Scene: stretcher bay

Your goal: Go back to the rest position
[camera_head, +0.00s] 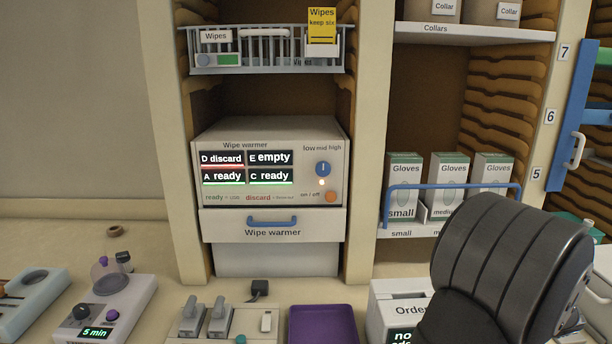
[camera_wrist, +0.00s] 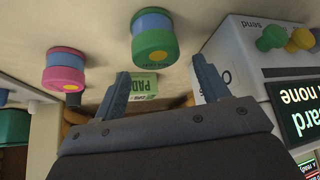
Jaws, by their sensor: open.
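My gripper (camera_wrist: 162,88) shows in the wrist view with its two grey fingers spread apart and nothing between them. A small green pad packet (camera_wrist: 144,85) lies on the surface beyond the fingers, partly hidden by the left one. In the head view my dark arm covers the lower right; the gripper's fingers do not show there.
The wipe warmer (camera_head: 270,170) stands in the middle with its drawer (camera_head: 272,226) shut. Glove boxes (camera_head: 448,185) stand behind a blue rail on the right. A purple tray (camera_head: 323,312) sits in front. Pink (camera_wrist: 64,68) and green-blue (camera_wrist: 153,38) pots stand near my gripper.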

